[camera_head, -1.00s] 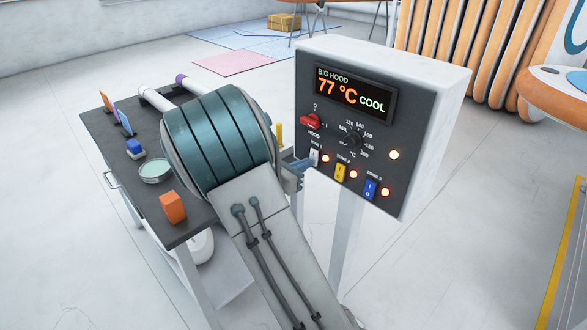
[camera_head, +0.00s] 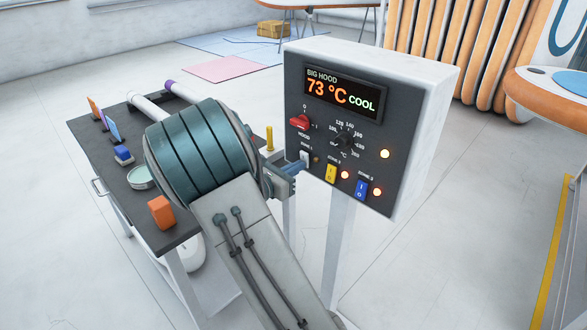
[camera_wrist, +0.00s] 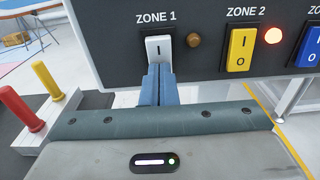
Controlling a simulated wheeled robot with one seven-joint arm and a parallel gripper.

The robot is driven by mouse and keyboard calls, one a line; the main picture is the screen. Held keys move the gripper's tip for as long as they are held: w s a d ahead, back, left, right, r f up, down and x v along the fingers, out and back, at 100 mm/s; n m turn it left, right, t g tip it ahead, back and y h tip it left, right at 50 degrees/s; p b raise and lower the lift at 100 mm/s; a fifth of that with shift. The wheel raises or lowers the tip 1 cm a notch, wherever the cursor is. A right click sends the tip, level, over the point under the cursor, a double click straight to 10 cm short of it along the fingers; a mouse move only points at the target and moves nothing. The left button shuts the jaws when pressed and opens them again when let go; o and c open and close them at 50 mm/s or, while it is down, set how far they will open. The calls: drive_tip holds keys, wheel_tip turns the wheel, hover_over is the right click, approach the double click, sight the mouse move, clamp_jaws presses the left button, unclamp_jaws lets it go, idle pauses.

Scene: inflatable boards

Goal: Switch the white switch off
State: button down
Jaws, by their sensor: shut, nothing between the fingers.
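The white switch (camera_wrist: 159,47) sits under the ZONE 1 label on the dark control panel (camera_wrist: 204,70); its "I" mark shows in the wrist view, and its lower end is hidden by my fingers. The small lamp (camera_wrist: 193,40) beside it is dull brown and unlit. My gripper (camera_wrist: 159,74) is shut and empty, its blue fingertips at the lower part of the white switch, seemingly touching it. In the head view the white switch (camera_head: 304,158) shows just beyond the fingertips of my gripper (camera_head: 296,167). The display (camera_head: 343,93) reads 73 °C COOL.
To the right are the yellow switch (camera_wrist: 240,49) and blue switch (camera_wrist: 312,47), their lamps lit. A red knob (camera_head: 299,122) and a black dial (camera_head: 343,138) sit above. A dark-topped table (camera_head: 105,160) with small objects stands left of the panel.

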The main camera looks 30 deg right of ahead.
drive_tip(key=f+v, duration=0.3)
drive_tip(key=v, duration=1)
drive_tip(key=shift+a, duration=0.45)
drive_tip(key=shift+s, duration=0.1)
drive_tip(key=s+d+r+m+g+y+p, duration=0.1)
drive_tip(key=s+d+m+g+y, duration=0.15)
drive_tip(key=s+m+y, duration=0.35)
drive_tip(key=s+d+r+m+g+y+p, duration=0.1)
drive_tip(key=s+d+m+g, duration=0.1)
drive_tip(key=s+m+g, duration=0.4)
drive_tip(key=s+a+r+m+t+y+p, duration=0.2)
drive_tip(key=s+a+r+m+t+y, duration=0.3)
drive_tip(key=s+a+m+y, duration=0.3)
drive_tip(key=shift+s+r+m+t+y, duration=0.35)
drive_tip(key=shift+s+r+m+y, duration=0.15)
drive_tip(key=shift+r+m+y, duration=0.4)
drive_tip(key=shift+f, duration=0.15)
